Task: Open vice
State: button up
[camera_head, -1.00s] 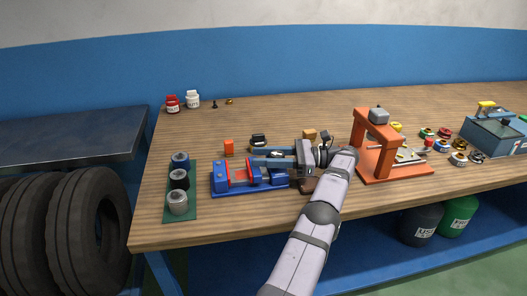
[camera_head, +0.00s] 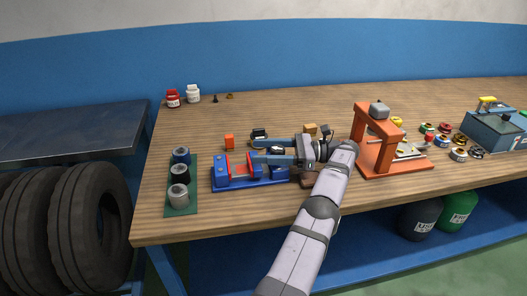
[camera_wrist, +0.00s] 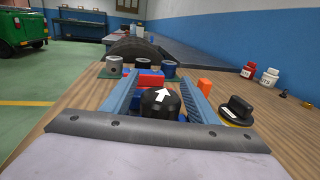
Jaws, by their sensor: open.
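The blue vice (camera_head: 225,180) with red jaw faces (camera_head: 240,167) sits on the workbench left of my arm. It also shows in the wrist view, where a red part (camera_wrist: 151,79) lies just beyond my fingertips. My gripper (camera_head: 255,152) is open and points left over the vice's right end. In the wrist view my gripper (camera_wrist: 160,80) has one blue-grey finger on each side of a black knob (camera_wrist: 160,103) with a white arrow. A gap shows between the knob and each finger. My fingers hide part of the vice.
A green mat (camera_head: 181,208) with several cylinders stands left of the vice. An orange block (camera_head: 229,142) and a black knob-like part (camera_head: 259,135) lie behind it. An orange press frame (camera_head: 385,150) stands close to the right of my arm.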

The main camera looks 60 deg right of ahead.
aim_at(284, 153)
notch_tip(284, 153, up, 10)
jog(key=p, duration=0.9)
jog(key=shift+p, duration=0.3)
jog(key=s+d+f+m+h+b, duration=0.1)
jog(key=h+b, duration=0.1)
jog(key=s+d+f+m+t+h+b, duration=0.1)
jog(key=s+f+h+b, duration=0.1)
jog(key=s+d+f+m+t+h+b, duration=0.1)
jog(key=s+f, duration=0.1)
jog(key=shift+d+m+h+b, duration=0.35)
jog(key=shift+m+h+b, duration=0.05)
jog(key=s+f+h+b, duration=0.1)
jog(key=a+f+m+h+b, duration=0.1)
jog(key=f, duration=0.1)
jog(key=s+f+m+h+b, duration=0.1)
jog(key=f+b, duration=0.1)
jog(key=shift+s+a+t, duration=0.15)
jog(key=shift+s+t, duration=0.15)
jog(key=shift+w, duration=0.25)
jog(key=shift+w, duration=0.1)
